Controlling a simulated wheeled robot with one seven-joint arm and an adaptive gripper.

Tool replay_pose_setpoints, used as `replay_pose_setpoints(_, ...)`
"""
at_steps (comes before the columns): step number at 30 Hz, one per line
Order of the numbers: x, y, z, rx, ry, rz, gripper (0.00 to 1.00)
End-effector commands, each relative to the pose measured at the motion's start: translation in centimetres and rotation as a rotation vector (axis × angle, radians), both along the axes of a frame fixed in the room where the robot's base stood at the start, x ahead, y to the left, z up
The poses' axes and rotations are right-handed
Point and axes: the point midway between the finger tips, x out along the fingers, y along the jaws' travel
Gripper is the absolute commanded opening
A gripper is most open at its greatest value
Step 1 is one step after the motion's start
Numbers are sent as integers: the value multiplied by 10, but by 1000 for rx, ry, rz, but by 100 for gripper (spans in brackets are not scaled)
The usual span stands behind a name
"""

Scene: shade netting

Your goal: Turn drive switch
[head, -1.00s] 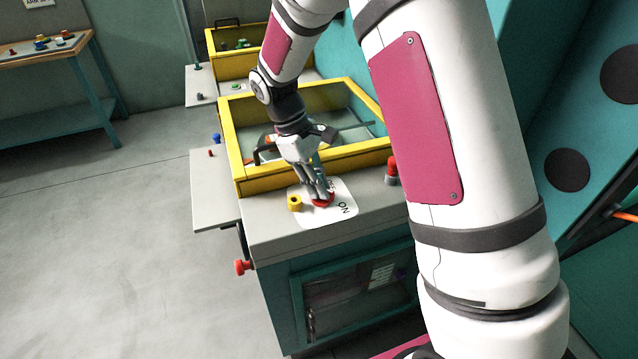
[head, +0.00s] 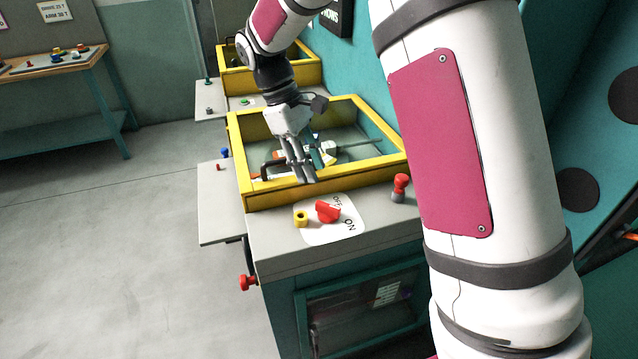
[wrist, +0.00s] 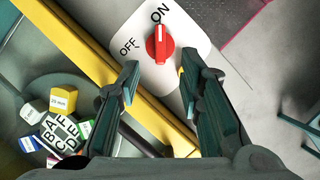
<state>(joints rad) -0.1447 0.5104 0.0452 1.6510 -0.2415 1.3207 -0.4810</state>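The drive switch is a red knob (wrist: 160,44) on a white plate (wrist: 188,57) marked OFF and ON. In the wrist view its white pointer mark faces the ON label. The head view also shows the red knob (head: 327,211) uncovered on the machine's grey top. My gripper (wrist: 158,82) is open in the wrist view, with nothing between its fingers and the knob lying beyond the fingertips. In the head view my gripper (head: 303,180) hangs over the yellow frame's near edge, behind the knob and apart from it.
A yellow frame (head: 325,182) surrounds a recessed bay holding several small things, including a lettered block (wrist: 62,132). A yellow ring-like part (head: 300,218) stands left of the knob, and a red-topped post (head: 400,187) stands to its right. Open floor lies left.

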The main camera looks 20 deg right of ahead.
Motion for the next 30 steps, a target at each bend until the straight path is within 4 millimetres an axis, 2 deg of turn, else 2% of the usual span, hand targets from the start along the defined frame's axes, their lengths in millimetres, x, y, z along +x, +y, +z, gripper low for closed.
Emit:
replay_pose_setpoints(6, 6, 6, 20, 1, -1, 0, 33)
replay_pose_setpoints(20, 4, 6, 27, 2, -11, -7, 33)
replay_pose_setpoints(25, -16, -1, 57, 21, -97, -68, 33)
replay_pose_setpoints(30, -52, -11, 94, 57, -226, -173, 33)
